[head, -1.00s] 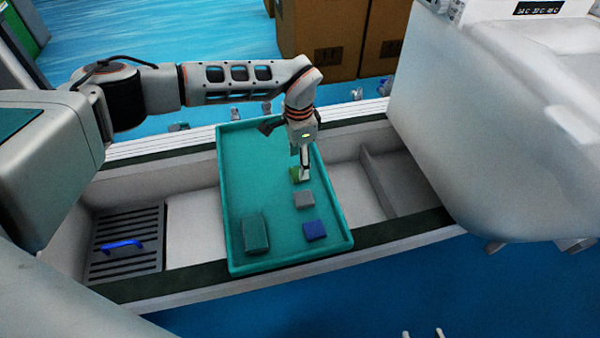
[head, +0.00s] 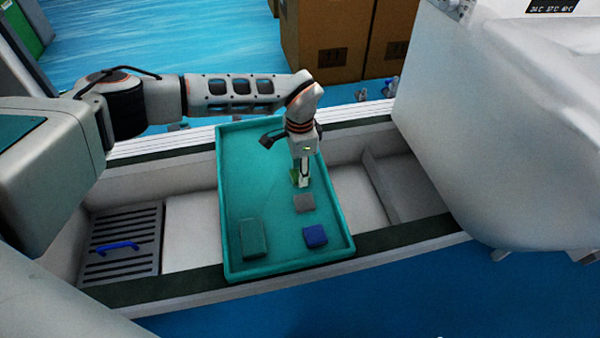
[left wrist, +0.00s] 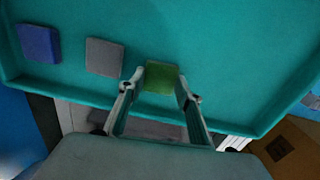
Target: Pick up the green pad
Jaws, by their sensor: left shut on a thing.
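The green pad (left wrist: 161,77) sits between the two fingertips of my left gripper (left wrist: 162,82) in the left wrist view. My left gripper is shut on it. In the head view the left gripper (head: 300,182) points down over the back right part of the teal tray (head: 234,272), and the fingers hide most of the green pad (head: 293,179). Whether the pad touches the tray floor I cannot tell. My right gripper is not in view.
In the tray, a grey pad (head: 304,203) and a blue pad (head: 315,236) lie in front of the gripper, and a larger teal block (head: 254,239) lies at front left. A large white housing (head: 490,140) stands close on the right. Cardboard boxes (head: 328,40) stand behind.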

